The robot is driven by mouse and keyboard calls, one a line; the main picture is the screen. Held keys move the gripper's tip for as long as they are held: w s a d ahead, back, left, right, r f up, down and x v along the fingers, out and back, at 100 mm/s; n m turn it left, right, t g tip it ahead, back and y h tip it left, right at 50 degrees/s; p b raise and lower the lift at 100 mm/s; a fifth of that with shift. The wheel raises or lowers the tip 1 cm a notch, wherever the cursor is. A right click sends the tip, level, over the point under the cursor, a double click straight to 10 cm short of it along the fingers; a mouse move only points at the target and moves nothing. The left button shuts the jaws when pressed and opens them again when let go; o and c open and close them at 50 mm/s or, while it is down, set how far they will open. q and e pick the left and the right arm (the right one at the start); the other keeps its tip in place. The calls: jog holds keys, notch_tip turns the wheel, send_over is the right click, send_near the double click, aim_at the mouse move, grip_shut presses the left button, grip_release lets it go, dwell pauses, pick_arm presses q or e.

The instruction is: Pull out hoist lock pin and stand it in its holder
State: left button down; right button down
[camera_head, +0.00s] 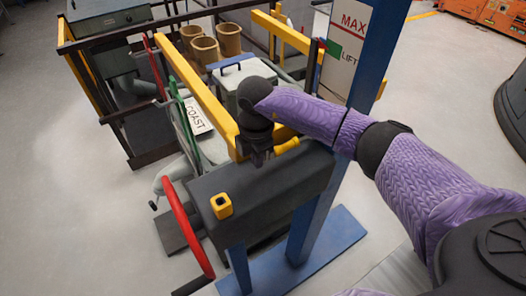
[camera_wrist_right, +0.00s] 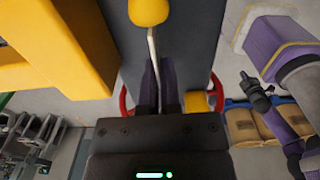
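My right gripper (camera_head: 258,158) points down over the dark grey box from above. A yellow handle (camera_head: 286,146), likely the lock pin's, sits at the box's far edge just right of the gripper. In the right wrist view its rounded yellow end (camera_wrist_right: 148,12) is beyond the fingertips, and a thin pale rod (camera_wrist_right: 152,50) runs from it toward my fingers (camera_wrist_right: 160,85). The fingers are close together; I cannot tell whether they touch the rod. A yellow square socket (camera_head: 221,205), likely the holder, is on the box's left end and looks empty. My left gripper (camera_wrist_right: 258,92) shows small in the wrist view.
A yellow beam (camera_head: 197,92) runs close behind the gripper. A red handwheel (camera_head: 187,228) is at the box's left end. A blue post (camera_head: 375,45) rises behind my right arm. A grey lidded box (camera_head: 240,72) and several tan buckets (camera_head: 205,50) stand behind.

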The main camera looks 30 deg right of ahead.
jog(key=shift+s+a+p, duration=0.1)
jog(key=shift+a+p, duration=0.2)
jog(key=shift+a, duration=1.05)
pick_arm(q)
jog(key=shift+d+r, duration=0.35)
jog(key=shift+d, duration=0.15)
jog(key=shift+a, duration=0.1)
pick_arm(e)
jog(key=shift+a, duration=0.1)
jog(key=a, duration=0.3)
jog(key=shift+s+a+p, duration=0.15)
jog(key=shift+a+p, duration=0.05)
jog(key=shift+p, duration=0.2)
jog(key=shift+a, duration=0.25)
pick_arm(q)
jog(key=shift+a+r, duration=0.35)
jog(key=shift+r, duration=0.05)
